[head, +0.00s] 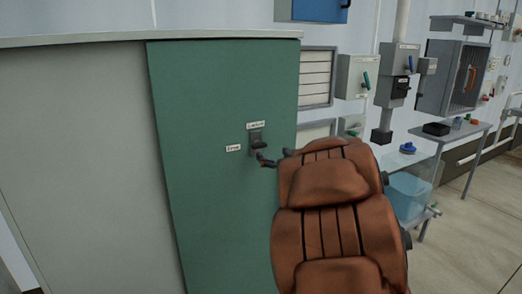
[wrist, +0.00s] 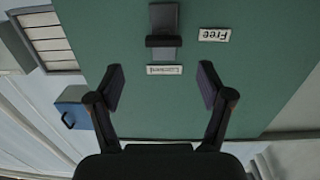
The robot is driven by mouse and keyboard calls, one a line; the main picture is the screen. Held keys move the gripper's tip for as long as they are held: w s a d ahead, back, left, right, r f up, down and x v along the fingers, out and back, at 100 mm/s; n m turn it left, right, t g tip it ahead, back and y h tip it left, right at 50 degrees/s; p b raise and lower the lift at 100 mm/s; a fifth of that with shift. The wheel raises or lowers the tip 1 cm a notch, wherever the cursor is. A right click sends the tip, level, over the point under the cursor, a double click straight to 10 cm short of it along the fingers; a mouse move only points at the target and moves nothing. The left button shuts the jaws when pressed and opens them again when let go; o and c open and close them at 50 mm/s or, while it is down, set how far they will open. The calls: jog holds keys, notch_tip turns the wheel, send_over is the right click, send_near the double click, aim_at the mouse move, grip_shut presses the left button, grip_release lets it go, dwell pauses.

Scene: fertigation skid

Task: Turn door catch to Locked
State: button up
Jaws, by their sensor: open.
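The door catch (head: 256,137) is a dark grey fitting on the green cabinet door (head: 210,190). A small label, apparently "Locked" (head: 255,125), is just above it, and a "Free" label (head: 233,148) is to its left. In the head view my arm hides most of my gripper (head: 274,157).
A pale panel (head: 80,160) adjoins the green door on the left. To the right are wall boxes (head: 357,77), a small table (head: 455,132) and a blue-tinted tank (head: 407,195). Open floor (head: 480,230) shows at the lower right.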

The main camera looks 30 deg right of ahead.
aim_at(260, 146)
jog(key=shift+y, duration=0.3)
jog(key=shift+w+d+p, duration=0.15)
jog(key=shift+w+p, duration=0.05)
jog(key=shift+w, duration=1.8)
jog(key=shift+w+d+p, duration=0.1)
jog(key=shift+w+p, duration=0.05)
jog(key=shift+w, duration=1.8)
jog(key=c, duration=1.2)
